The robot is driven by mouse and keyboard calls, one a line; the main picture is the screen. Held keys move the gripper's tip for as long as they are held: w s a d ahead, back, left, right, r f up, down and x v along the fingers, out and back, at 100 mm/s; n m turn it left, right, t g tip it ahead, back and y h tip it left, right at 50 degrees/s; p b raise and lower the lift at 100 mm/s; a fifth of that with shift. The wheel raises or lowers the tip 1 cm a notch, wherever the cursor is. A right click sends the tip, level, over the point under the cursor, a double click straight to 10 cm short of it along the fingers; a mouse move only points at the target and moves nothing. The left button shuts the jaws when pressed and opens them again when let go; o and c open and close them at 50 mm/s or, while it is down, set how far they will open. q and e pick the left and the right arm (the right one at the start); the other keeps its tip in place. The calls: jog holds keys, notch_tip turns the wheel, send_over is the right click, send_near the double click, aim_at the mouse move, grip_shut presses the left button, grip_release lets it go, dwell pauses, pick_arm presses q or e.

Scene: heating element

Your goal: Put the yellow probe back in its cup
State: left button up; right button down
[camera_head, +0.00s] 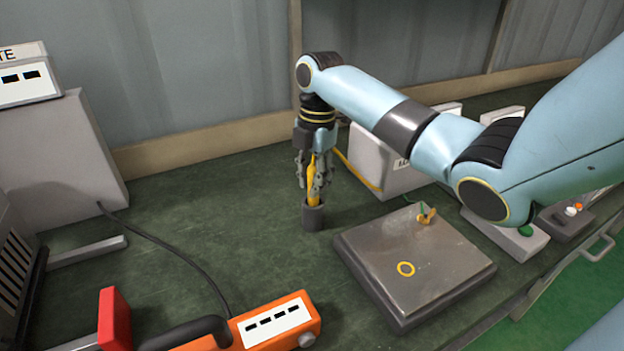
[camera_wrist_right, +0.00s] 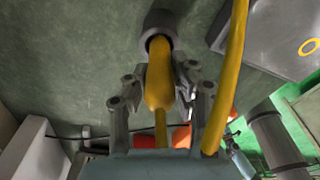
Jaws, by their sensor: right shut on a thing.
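The yellow probe (camera_head: 311,186) stands about upright between the fingers of my right gripper (camera_head: 315,182), which is shut on it. The dark grey cup (camera_head: 313,217) stands on the green bench directly under the gripper. In the right wrist view the probe (camera_wrist_right: 158,88) runs into the round opening of the cup (camera_wrist_right: 158,22). Its lower end is hidden inside the rim, so I cannot tell how deep it sits. The right gripper's fingers (camera_wrist_right: 163,90) show on both sides of the probe. My left gripper is not in view.
A grey metal plate (camera_head: 385,285) with a yellow ring mark lies right of the cup. A white box (camera_head: 372,160) stands behind, with a yellow cable (camera_head: 357,174) beside it. An orange device (camera_head: 275,320) is at the front left. The bench (camera_head: 200,210) left of the cup is clear.

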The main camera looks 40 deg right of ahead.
jog(key=shift+f, duration=0.55)
jog(key=c, duration=1.1)
grip_release()
jog(key=shift+o, duration=0.3)
jog(key=r, duration=0.8)
jog(key=d+r, duration=0.1)
jog(key=r, duration=0.3)
jog(key=shift+d, duration=0.1)
